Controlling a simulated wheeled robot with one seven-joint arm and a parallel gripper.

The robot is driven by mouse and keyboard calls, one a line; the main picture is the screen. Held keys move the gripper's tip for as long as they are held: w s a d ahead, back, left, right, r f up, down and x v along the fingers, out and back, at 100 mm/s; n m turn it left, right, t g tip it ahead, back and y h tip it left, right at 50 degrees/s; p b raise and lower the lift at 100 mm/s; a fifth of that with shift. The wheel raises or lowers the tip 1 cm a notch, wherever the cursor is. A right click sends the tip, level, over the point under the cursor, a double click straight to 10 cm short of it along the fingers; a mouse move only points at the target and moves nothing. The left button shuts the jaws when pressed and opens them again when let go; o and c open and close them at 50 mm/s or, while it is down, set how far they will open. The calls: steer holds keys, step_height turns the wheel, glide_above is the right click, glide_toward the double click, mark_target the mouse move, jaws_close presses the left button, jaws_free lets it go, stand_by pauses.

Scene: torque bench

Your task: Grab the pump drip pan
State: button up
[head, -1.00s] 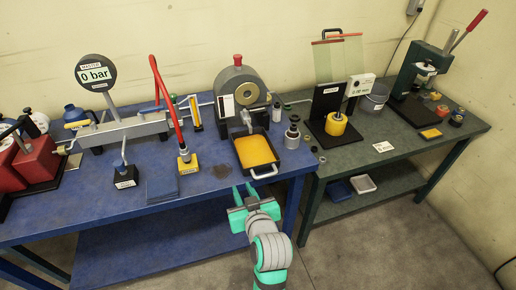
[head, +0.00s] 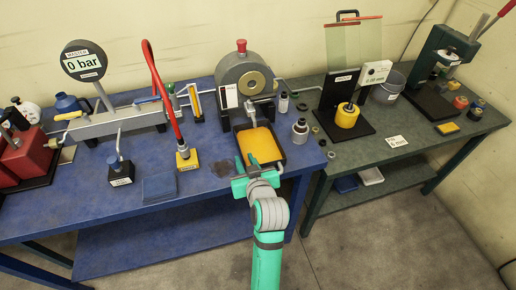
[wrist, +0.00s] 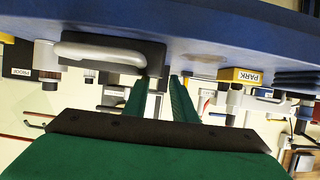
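The pump drip pan (head: 281,153) is a black tray with orange-yellow contents, lying on the blue bench in front of the grey pump (head: 240,80). Its pale bar handle (wrist: 97,52) faces the bench's front edge; in the head view my gripper partly hides it. My gripper (head: 252,184) is at the pan's front side, by the bench edge. In the upside-down wrist view its two green fingers (wrist: 162,85) are apart with nothing held between them. There the handle lies left of the fingers, and I see no contact with it.
A yellow block labelled PARK (wrist: 240,76) holds a red lever (head: 165,90), left of the pan. Small metal fittings (head: 300,131) stand at its right. A dark blue pad (head: 160,187) lies near the front edge. The green bench (head: 410,150) adjoins at right.

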mark_target(260, 150)
steer(key=shift+w+f, duration=0.45)
steer(key=shift+w, duration=0.4)
steer(key=shift+a+r+x, duration=0.1)
steer(key=shift+r+x, duration=0.05)
steer(key=shift+x, duration=1.15)
steer(key=shift+a+r+x, duration=0.15)
steer(key=shift+x, duration=1.15)
jaws_close()
